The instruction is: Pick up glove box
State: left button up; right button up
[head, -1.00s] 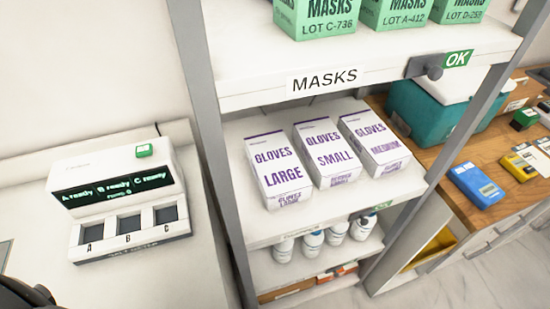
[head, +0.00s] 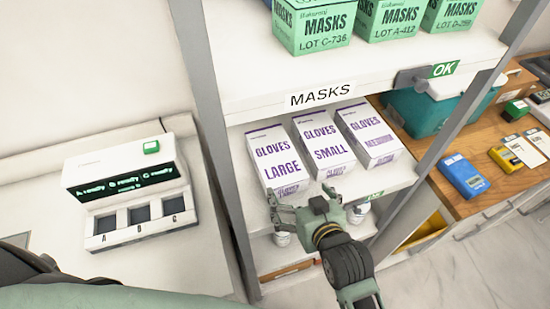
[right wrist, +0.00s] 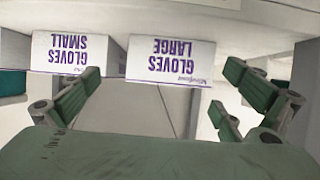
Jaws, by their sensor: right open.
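Three white glove boxes with purple print stand side by side on the middle shelf: LARGE (head: 279,160), SMALL (head: 324,146) and MEDIUM (head: 368,134). My right gripper (head: 303,206) is open and empty, in front of the LARGE and SMALL boxes by the shelf's front edge. In the right wrist view the picture is upside down; the LARGE box (right wrist: 170,60) shows beyond and between the spread fingers, and the SMALL box (right wrist: 72,53) is behind the left ones. My left gripper is not in view.
Green mask boxes (head: 313,24) stand on the shelf above, whose edge overhangs the glove boxes. A shelf post (head: 215,120) rises at the left. A white device (head: 130,190) sits on the left counter. A teal case (head: 425,118) and blue device (head: 464,175) are at right.

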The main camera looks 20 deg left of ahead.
aim_at(285, 178)
jog(key=a, duration=0.1)
jog(key=w+a, duration=0.1)
jog(key=a+r+y, duration=0.1)
jog(key=shift+w+a+n+t, duration=0.1)
jog(key=shift+w+n+t, duration=0.2)
jog(key=shift+w, duration=0.05)
jog(key=shift+w+a+f, duration=0.3)
jog(key=shift+w, duration=0.15)
jog(key=shift+w+a+p, duration=0.25)
jog(key=shift+w+p, duration=0.2)
jog(key=shift+p, duration=0.15)
jog(key=p+x, duration=0.1)
jog(key=x, duration=0.2)
jog(key=shift+w+d, duration=0.1)
jog(key=shift+w+a+f, duration=0.3)
jog(key=shift+w, duration=0.15)
jog(key=c, duration=1.3)
jog(key=shift+r, duration=0.1)
jog(key=shift+c, duration=0.2)
